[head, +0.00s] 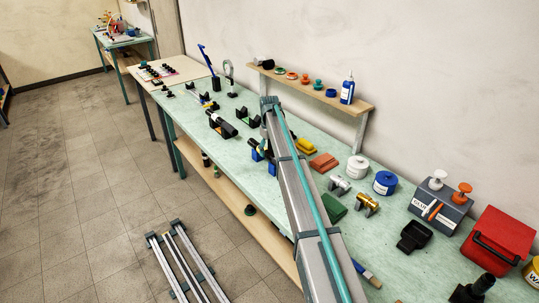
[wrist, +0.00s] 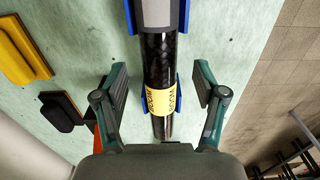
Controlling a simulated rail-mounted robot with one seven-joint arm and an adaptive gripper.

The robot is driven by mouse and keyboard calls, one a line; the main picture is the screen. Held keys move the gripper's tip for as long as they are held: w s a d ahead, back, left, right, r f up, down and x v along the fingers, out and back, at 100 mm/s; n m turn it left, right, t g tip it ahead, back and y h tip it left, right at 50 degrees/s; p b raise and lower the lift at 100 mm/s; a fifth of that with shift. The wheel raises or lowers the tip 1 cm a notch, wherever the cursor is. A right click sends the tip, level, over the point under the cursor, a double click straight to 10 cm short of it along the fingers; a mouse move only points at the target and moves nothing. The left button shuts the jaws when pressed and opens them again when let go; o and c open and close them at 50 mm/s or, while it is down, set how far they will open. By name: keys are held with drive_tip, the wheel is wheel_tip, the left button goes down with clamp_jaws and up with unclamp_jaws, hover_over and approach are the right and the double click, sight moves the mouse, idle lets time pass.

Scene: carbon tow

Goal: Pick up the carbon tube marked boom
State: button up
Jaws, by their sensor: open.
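In the wrist view, a glossy black carbon tube (wrist: 158,60) with a grey section at the top runs lengthwise through the middle. A yellow label (wrist: 162,103) wraps it; its lettering is turned and seems to read BOOM. The tube rests on blue supports (wrist: 131,18) on the pale green bench. My gripper (wrist: 161,80) is open, one finger on each side of the tube, with gaps on both sides. In the head view my arm hides most of this spot; a bit of a blue support (head: 256,155) shows beside it.
A yellow block (wrist: 24,52) and a dark pad (wrist: 62,111) lie left of the tube in the wrist view. In the head view, another black tube (head: 222,125) lies farther left, white (head: 357,168) and blue (head: 385,183) spools stand right, and a wooden shelf (head: 318,92) stands behind.

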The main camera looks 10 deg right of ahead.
drive_tip(key=shift+f+p, duration=0.35)
drive_tip(key=shift+f, duration=1.05)
clamp_jaws()
drive_tip(key=shift+r, duration=0.1)
